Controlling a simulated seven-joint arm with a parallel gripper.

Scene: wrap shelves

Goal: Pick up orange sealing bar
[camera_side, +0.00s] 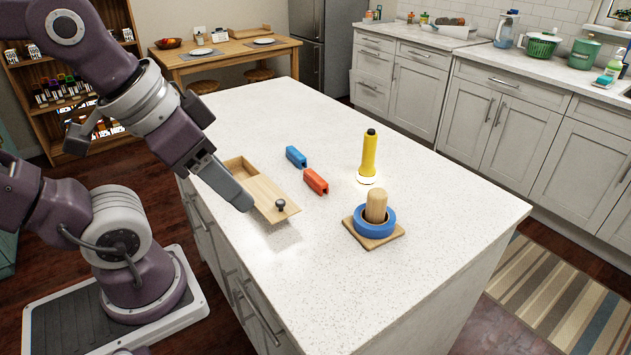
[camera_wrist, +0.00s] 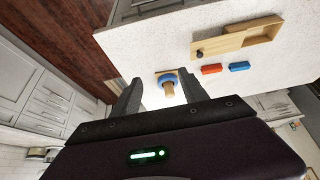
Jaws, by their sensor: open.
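The orange sealing bar (camera_side: 316,181) lies on the white counter, right of the wooden box. In the wrist view it is the orange bar (camera_wrist: 211,69) to the right of my gripper's fingers. A blue bar (camera_side: 296,157) lies just behind it, close to its end; it also shows in the wrist view (camera_wrist: 239,66). My gripper (camera_side: 243,203) is in the air over the near left part of the counter, in front of the box lid. In the wrist view my gripper (camera_wrist: 158,90) has its two fingers wide apart with nothing between them touching either.
A wooden box (camera_side: 239,165) with a partly slid lid and dark knob stands left of the bars. A yellow flashlight (camera_side: 369,155) stands upright to the right. A wooden peg base (camera_side: 388,237) with a blue ring (camera_side: 361,220) is nearer. The counter's front is clear.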

